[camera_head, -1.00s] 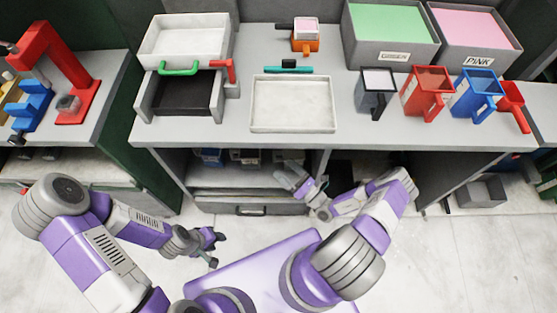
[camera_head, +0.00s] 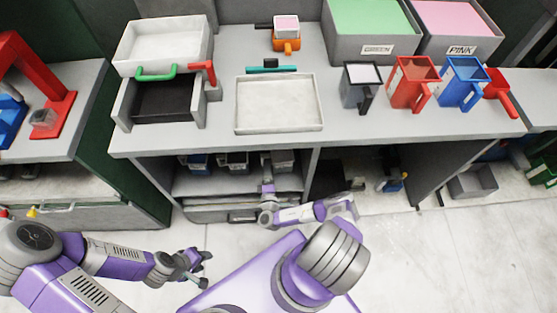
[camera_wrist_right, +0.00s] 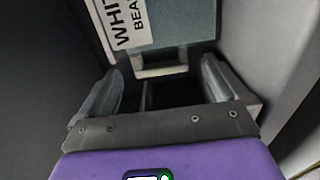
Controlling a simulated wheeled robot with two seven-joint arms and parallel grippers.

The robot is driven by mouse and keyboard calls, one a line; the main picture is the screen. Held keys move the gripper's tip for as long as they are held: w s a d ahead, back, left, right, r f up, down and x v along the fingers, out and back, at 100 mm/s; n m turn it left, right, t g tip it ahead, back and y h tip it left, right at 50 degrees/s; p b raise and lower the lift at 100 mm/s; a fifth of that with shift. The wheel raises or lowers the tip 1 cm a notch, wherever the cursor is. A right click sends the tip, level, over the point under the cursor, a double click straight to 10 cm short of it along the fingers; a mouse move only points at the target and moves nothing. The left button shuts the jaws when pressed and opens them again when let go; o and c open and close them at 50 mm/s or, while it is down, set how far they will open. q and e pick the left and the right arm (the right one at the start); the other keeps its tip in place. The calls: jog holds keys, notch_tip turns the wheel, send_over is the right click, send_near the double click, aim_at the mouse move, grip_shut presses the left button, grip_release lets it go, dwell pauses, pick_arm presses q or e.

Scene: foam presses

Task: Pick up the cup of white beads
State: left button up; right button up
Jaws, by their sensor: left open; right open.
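A grey cup with a white fill (camera_head: 362,85) stands upright on the bench, its dark handle towards me. In the right wrist view, a grey container labelled "WHITE BEA…" (camera_wrist_right: 193,22) fills the upper middle, with a pale bar-like handle (camera_wrist_right: 160,65) at its lower edge. The rest of the label is cut off. My right gripper (camera_wrist_right: 162,88) is open, its fingertips either side of that handle; contact cannot be told. In the head view it reaches the shelf under the bench (camera_head: 267,188). My left gripper (camera_head: 198,268) is open and empty over the floor.
Small bins (camera_head: 235,160) sit on the shelf under the bench. A red cup (camera_head: 412,82) and a blue cup (camera_head: 463,82) stand right of the grey cup. An empty white tray (camera_head: 280,104) lies mid-bench. Green (camera_head: 375,48) and pink (camera_head: 460,48) bins stand behind.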

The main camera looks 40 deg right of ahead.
aim_at(267, 157)
jog(key=b+x, duration=0.1)
jog(key=x, duration=0.3)
jog(key=shift+w+b, duration=0.2)
jog(key=shift+b, duration=0.15)
jog(key=shift+w+d, duration=0.3)
jog(key=shift+w, duration=0.1)
jog(key=c, duration=0.9)
jog(key=shift+o, duration=0.2)
jog(key=shift+r, duration=0.1)
jog(key=shift+r, duration=0.45)
notch_tip(267, 157, up, 3)
jog(key=shift+r+p, duration=0.1)
jog(key=shift+p, duration=1.15)
jog(key=v, duration=1.8)
jog(key=shift+f+p, duration=0.4)
